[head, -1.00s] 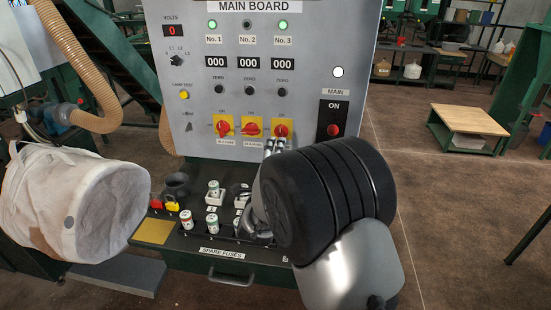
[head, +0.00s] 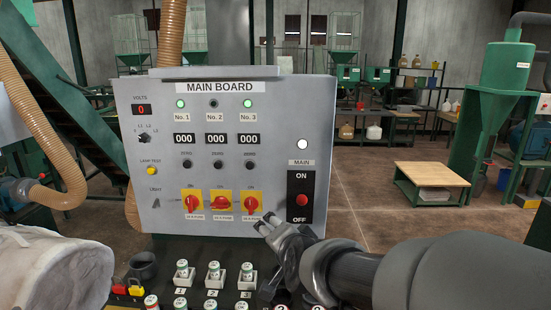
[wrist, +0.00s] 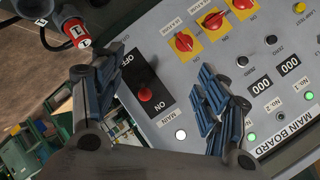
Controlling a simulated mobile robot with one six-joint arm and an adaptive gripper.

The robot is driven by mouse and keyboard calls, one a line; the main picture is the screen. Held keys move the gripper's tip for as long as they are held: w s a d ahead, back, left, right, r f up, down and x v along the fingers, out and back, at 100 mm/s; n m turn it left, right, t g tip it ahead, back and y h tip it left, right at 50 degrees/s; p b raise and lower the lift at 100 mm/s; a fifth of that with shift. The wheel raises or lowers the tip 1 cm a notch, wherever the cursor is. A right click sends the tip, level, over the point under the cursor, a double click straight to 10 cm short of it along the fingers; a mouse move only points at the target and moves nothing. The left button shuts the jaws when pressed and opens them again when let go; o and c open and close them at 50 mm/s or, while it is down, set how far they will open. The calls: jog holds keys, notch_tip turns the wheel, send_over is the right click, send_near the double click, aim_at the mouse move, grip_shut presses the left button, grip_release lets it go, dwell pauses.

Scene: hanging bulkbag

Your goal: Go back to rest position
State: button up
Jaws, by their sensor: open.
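My gripper (head: 264,224) is open and empty in front of the lower right of the main board (head: 128,105), near the main switch (head: 302,200). In the wrist view the two fingers of my gripper (wrist: 155,82) stand apart, with the main switch's red knob (wrist: 145,94) showing between them. Several fuses (head: 183,270) stand upright on the shelf below the board. In the wrist view a red and white fuse-like part (wrist: 78,36) marked 1 shows near one finger. My arm extends in from the right.
The white bulk bag (head: 50,272) fills the lower left. Red and yellow padlock-like items (head: 127,290) and a dark cup (head: 143,264) are beside the fuses. A low wooden-topped table (head: 430,175) stands at the right; the floor before it is clear.

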jog(key=s+d+f+n+g+h, duration=0.1)
jog(key=s+d, duration=0.3)
jog(key=s, duration=0.6)
jog(key=s+d+f+n+g+h, duration=0.1)
jog(key=s+d+f+n+g, duration=0.1)
jog(key=s, duration=0.8)
jog(key=s+d+f+n+g, duration=0.1)
jog(key=s+d+n+g, duration=0.3)
jog(key=s+d, duration=0.3)
jog(key=s+n, duration=0.1)
jog(key=s, duration=0.2)
jog(key=shift+s+d+f+h, duration=0.2)
jog(key=shift+d+f+h, duration=0.15)
jog(key=shift+h, duration=0.05)
